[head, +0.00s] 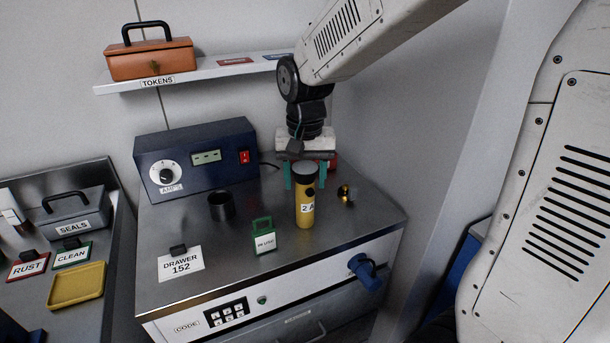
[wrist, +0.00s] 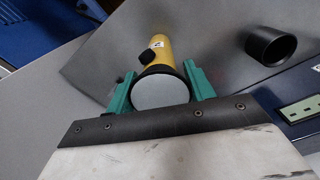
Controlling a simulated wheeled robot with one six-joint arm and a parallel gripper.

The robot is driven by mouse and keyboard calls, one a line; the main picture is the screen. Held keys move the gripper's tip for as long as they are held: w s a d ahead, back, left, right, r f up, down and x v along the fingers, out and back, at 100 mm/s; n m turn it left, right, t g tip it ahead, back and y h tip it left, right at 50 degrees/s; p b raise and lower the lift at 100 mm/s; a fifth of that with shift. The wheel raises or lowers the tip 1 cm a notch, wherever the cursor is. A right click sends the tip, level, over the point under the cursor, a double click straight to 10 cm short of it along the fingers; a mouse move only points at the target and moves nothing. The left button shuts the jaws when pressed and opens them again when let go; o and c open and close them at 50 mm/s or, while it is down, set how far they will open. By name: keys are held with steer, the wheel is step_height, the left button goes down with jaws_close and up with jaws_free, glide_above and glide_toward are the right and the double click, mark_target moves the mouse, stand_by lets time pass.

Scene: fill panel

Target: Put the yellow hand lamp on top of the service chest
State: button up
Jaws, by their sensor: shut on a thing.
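The yellow hand lamp (head: 305,207) has a black head and a "2 A" label. It is upright over the right part of the service chest's grey top (head: 235,255). My gripper (head: 305,178) has its green fingers on either side of the lamp's head and is shut on it. In the wrist view the lamp (wrist: 159,50) sits between the fingers of my gripper (wrist: 159,78), its pale round end facing the camera. The lamp's base is at or very close to the top; I cannot tell if it touches.
A shelf (head: 205,72) holds an orange toolbox (head: 150,60). A side bench (head: 100,275) is at left.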

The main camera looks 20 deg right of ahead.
steer(key=o, duration=1.2)
steer(key=shift+c, duration=0.2)
step_height(320, 180, up, 12)
steer(key=shift+f, duration=0.1)
steer(key=shift+s+r, duration=0.15)
steer(key=shift+r, duration=0.1)
steer(key=s+d+f+n, duration=0.1)
steer(key=s+f+n, duration=0.1)
steer(key=s, duration=0.9)
steer(key=s+d+f+n+t, duration=0.1)
steer(key=s+d+f+n, duration=0.1)
steer(key=s, duration=0.9)
steer(key=shift+f, duration=0.85)
